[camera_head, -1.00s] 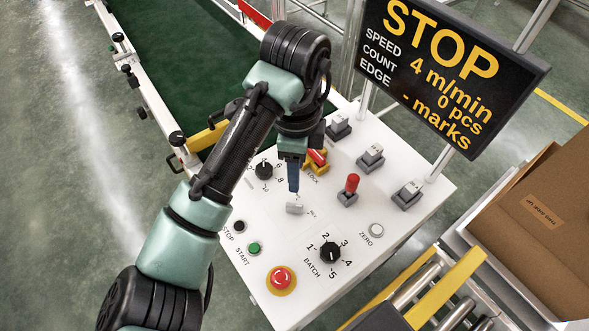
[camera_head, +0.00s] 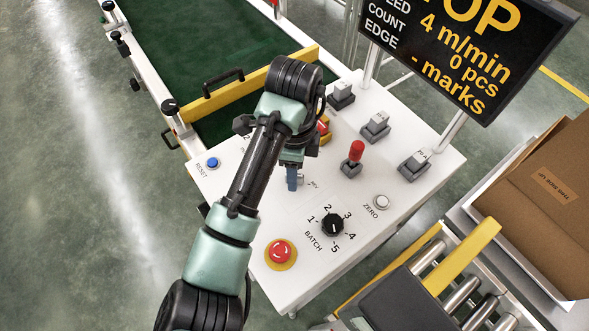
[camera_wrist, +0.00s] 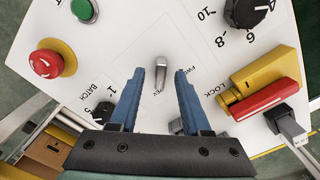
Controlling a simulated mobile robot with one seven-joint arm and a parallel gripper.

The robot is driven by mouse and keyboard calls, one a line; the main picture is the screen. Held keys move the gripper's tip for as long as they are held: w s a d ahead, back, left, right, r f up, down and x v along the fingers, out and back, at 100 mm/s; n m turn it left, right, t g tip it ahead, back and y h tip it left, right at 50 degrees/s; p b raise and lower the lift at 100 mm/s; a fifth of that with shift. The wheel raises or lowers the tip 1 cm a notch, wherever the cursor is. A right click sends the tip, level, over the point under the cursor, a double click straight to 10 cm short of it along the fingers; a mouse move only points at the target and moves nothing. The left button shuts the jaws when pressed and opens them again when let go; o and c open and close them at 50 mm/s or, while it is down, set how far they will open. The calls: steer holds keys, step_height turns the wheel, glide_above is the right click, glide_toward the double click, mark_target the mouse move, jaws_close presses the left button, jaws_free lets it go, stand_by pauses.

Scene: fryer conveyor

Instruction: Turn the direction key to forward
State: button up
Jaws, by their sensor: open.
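The direction key (camera_wrist: 161,66) is a small grey lever standing on the white panel. In the wrist view it lies between my fingertips, with a gap on each side. A FWD label is at its right and a REV label below it in that view. I cannot tell for sure which mark it points at. My gripper (camera_wrist: 160,73) is open, with two blue fingers. In the head view my gripper (camera_head: 292,186) is low over the panel, and its fingers hide most of the key.
The yellow-and-red lock switch (camera_wrist: 265,96) stands close to the right. The emergency stop (camera_head: 281,252), batch dial (camera_head: 332,225) and red-topped lever (camera_head: 355,154) share the panel (camera_head: 345,263). The display (camera_head: 463,55) reads STOP, 4 m/min.

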steer(key=shift+f, duration=0.1)
jaws_close()
